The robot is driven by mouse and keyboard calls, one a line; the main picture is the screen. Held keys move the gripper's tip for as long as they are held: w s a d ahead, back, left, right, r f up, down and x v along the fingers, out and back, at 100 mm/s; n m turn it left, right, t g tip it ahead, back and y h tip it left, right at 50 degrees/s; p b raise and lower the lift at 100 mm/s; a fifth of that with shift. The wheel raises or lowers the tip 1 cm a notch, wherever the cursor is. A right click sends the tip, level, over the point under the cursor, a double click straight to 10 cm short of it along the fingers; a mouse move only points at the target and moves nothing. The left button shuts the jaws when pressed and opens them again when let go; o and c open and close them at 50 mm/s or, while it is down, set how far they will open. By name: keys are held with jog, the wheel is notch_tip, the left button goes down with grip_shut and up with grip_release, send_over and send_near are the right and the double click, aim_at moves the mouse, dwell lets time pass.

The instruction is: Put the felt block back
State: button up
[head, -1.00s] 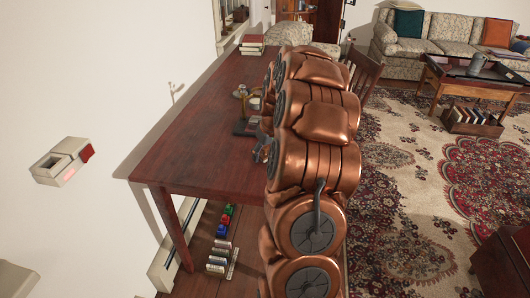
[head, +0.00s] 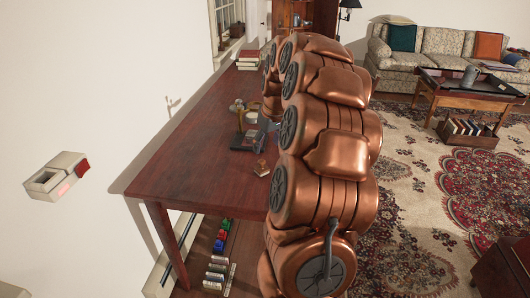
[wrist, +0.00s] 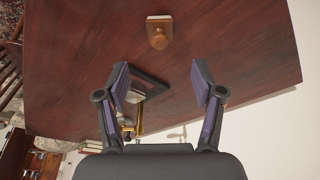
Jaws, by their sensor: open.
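What looks like the felt block (head: 262,167) stands on the dark red table, a small piece with a wooden knob and a pale base. In the wrist view the block (wrist: 158,32) is upright near the top, beyond my fingertips and touched by neither. My gripper (wrist: 160,72) is open and empty, its two purple-padded fingers wide apart. A dark tray or frame (head: 248,141) lies on the table beside the block; it also shows in the wrist view (wrist: 152,82), partly behind the left finger. My copper arm hides part of the table.
A brass object (head: 240,107) stands just behind the dark frame. Books (head: 248,57) are stacked at the table's far end. The table's (head: 180,160) near left part is clear.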

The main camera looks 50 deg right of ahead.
jog(key=shift+s+r, duration=0.1)
jog(key=shift+r, duration=0.3)
jog(key=s+a+n+g+y, duration=0.1)
jog(key=s+a, duration=0.2)
jog(key=a, duration=0.9)
jog(key=s+a+n+g, duration=0.1)
jog(key=s+a, duration=0.2)
jog(key=a, duration=0.9)
jog(key=s+a+f+g, duration=0.2)
jog(key=s+a, duration=0.4)
jog(key=s, duration=0.5)
jog(key=s+a+f+g, duration=0.1)
jog(key=s+a+f, duration=0.2)
jog(key=s+a, duration=0.3)
jog(key=s, duration=0.5)
jog(key=shift+a+f+g, duration=0.25)
jog(key=shift+a+g, duration=0.1)
jog(key=shift+g, duration=0.05)
